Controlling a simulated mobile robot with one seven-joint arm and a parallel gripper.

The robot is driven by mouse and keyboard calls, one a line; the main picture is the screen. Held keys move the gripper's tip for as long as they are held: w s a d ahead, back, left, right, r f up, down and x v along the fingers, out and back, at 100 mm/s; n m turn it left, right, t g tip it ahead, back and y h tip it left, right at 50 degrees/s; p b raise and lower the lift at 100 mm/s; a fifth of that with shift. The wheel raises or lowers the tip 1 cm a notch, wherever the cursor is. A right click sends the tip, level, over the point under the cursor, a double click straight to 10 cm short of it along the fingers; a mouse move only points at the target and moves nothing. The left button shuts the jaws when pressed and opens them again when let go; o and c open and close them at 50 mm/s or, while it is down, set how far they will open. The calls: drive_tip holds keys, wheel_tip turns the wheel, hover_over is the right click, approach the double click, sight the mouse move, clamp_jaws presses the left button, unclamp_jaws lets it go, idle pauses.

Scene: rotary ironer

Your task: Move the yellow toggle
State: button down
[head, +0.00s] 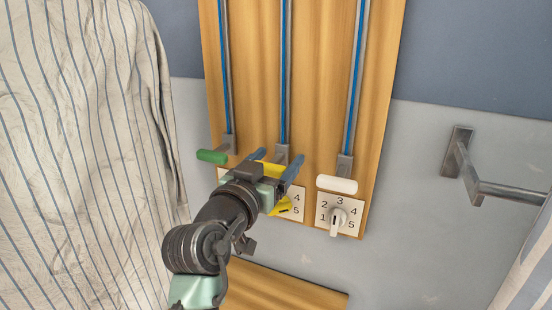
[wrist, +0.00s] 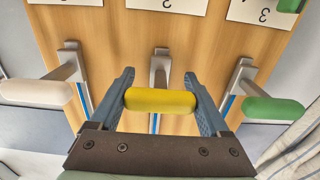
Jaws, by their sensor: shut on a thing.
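The yellow toggle (wrist: 160,100) is a rounded bar on a grey bracket, at the middle of the wrist view. My gripper (wrist: 159,75) is shut on it, with one blue finger against each end. In the head view my gripper (head: 275,160) reaches up to the wooden panel (head: 314,100), and the yellow toggle (head: 272,171) shows partly between the fingers. The bracket sits at the lower end of the middle blue-lined rail (head: 285,70). My gripper's body hides part of the toggle and the dial plate below it.
A green toggle (head: 212,156) is on the left rail and a white toggle (head: 337,184) on the right one, both close by. Numbered plates sit below; a white knob (head: 338,218) is on the right plate. A metal bracket (head: 468,175) projects at right. Striped cloth (head: 80,150) hangs at left.

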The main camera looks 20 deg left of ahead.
drive_tip(key=shift+f, duration=0.5)
drive_tip(key=shift+c, duration=1.4)
unclamp_jaws()
drive_tip(key=shift+o, duration=1.4)
drive_tip(key=shift+r, duration=0.1)
drive_tip(key=shift+r, duration=0.15)
drive_tip(key=shift+s, duration=0.5)
drive_tip(key=s+b, duration=0.1)
drive_tip(key=s, duration=1.1)
drive_tip(key=shift+a+b, duration=0.2)
drive_tip(key=shift+b, duration=0.1)
